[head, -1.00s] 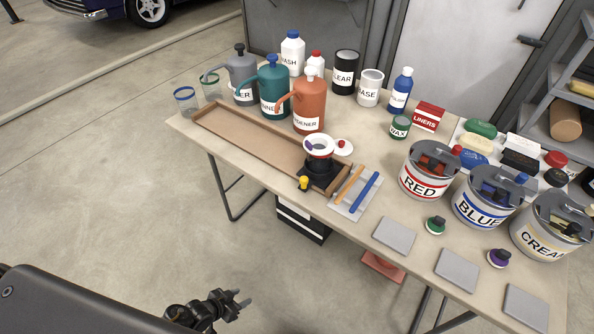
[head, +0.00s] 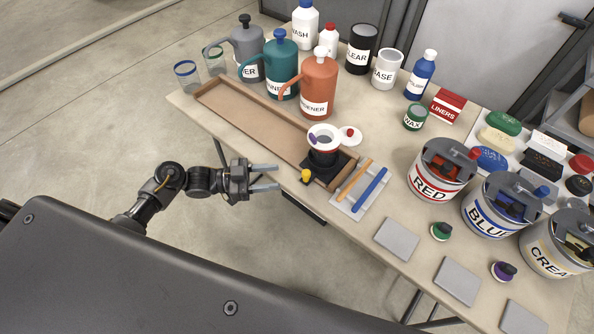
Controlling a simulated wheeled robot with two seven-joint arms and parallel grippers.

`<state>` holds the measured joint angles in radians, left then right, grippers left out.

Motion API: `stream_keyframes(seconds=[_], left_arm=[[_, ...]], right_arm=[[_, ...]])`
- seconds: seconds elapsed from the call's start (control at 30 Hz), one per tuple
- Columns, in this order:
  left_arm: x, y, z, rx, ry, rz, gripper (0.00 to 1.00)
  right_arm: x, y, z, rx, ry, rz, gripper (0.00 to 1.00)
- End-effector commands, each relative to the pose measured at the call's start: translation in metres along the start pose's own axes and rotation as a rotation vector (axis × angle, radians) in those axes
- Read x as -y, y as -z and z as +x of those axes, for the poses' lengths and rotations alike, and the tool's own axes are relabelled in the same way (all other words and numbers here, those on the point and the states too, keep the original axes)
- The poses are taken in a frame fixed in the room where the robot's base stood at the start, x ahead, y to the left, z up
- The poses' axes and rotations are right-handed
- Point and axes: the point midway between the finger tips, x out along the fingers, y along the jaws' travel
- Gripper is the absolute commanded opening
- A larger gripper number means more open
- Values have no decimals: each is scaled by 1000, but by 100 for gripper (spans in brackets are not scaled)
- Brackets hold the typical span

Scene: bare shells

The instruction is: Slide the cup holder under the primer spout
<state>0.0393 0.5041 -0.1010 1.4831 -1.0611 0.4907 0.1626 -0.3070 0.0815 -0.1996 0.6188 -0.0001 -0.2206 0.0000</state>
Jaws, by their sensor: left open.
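The black cup holder (head: 316,170) stands at the right, near end of the long brown tray (head: 270,151). It carries a white cup (head: 322,137) and has a yellow knob (head: 305,175) on its near side. Behind the tray stand three pump bottles: grey (head: 247,45), teal (head: 281,65) and orange (head: 318,85). Their spouts point left toward the tray. The grey label is partly hidden and ends in "ER"; the teal and orange labels are also partly covered. My left gripper (head: 265,177) is open and empty, left of the yellow knob and apart from it, near the table's front edge.
Two clear glasses (head: 187,77) stand at the table's left end. An orange stick and a blue stick (head: 370,189) lie on a pale sheet right of the holder. Paint cans, including the red-labelled one (head: 440,171), fill the right. Most of the tray left of the holder is clear.

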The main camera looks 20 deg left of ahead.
Motion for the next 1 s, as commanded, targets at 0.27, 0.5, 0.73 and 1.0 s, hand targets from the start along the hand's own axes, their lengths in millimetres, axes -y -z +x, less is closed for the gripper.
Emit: stream_keyframes(seconds=[0.27,0.5,0.73,1.0], left_arm=[[1,3,51,-3,4,0,45],[1,1,74,-1,6,1,45],[1,0,77,1,6,1,45],[1,0,77,1,6,1,24]], right_arm=[[-1,7,-14,-6,-1,0,36],[0,10,-18,-10,1,1,36],[1,10,-18,-11,2,1,36],[1,9,-18,-10,2,1,36]])
